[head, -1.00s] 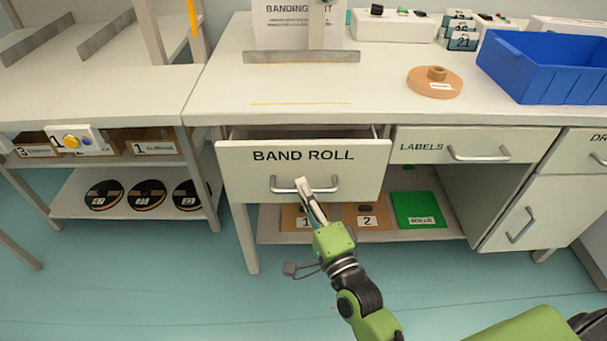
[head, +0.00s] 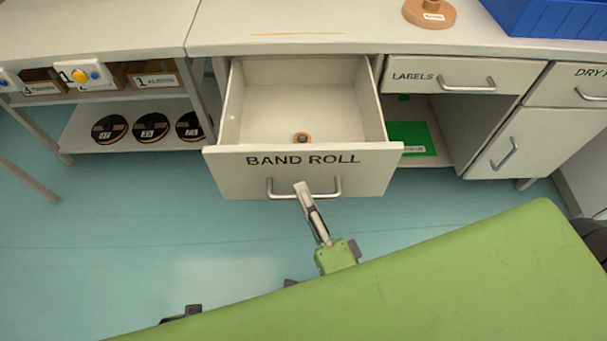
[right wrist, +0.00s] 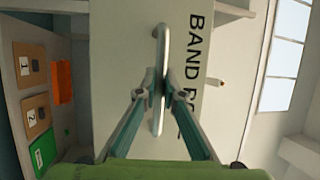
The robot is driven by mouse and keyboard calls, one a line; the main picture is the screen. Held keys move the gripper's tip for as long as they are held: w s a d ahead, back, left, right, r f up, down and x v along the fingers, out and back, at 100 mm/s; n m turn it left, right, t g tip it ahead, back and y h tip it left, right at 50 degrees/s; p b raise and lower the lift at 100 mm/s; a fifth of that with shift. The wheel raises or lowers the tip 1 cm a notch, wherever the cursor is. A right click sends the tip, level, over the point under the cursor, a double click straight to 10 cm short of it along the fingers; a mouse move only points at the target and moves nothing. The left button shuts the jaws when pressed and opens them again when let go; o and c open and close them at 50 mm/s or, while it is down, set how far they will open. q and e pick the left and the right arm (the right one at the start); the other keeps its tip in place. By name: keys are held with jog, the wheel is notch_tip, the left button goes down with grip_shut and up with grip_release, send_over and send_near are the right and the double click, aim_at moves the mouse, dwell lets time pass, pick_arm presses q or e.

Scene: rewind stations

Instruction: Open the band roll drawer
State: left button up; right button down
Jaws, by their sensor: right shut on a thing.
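The band roll drawer (head: 240,179) is pulled well out from under the bench, its inside showing. A small brown, round object (head: 302,138) lies in it near the front wall. My right gripper (head: 301,187) is shut on the drawer's metal bar handle (head: 335,187). In the right wrist view the fingers (right wrist: 158,78) close around the handle (right wrist: 161,45), beside the printed drawer front (right wrist: 118,60). My left gripper cannot be made out.
The labels drawer (head: 415,76) and a cupboard door (head: 500,150) to the right are shut. A blue bin (head: 550,18) and a brown spool (head: 430,12) stand on the bench. Black rolls (head: 151,127) sit on the left lower shelf. The floor before the drawer is clear.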

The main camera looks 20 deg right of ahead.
pick_arm(q)
jog(key=shift+s+f, duration=0.15)
jog(key=shift+f, duration=0.15)
pick_arm(e)
jog(key=shift+s+a, duration=0.15)
jog(key=shift+s, duration=0.3)
jog(key=c, duration=2.1)
grip_release()
jog(key=shift+c, duration=0.2)
jog(key=v, duration=1.2)
jog(key=shift+f, duration=0.1)
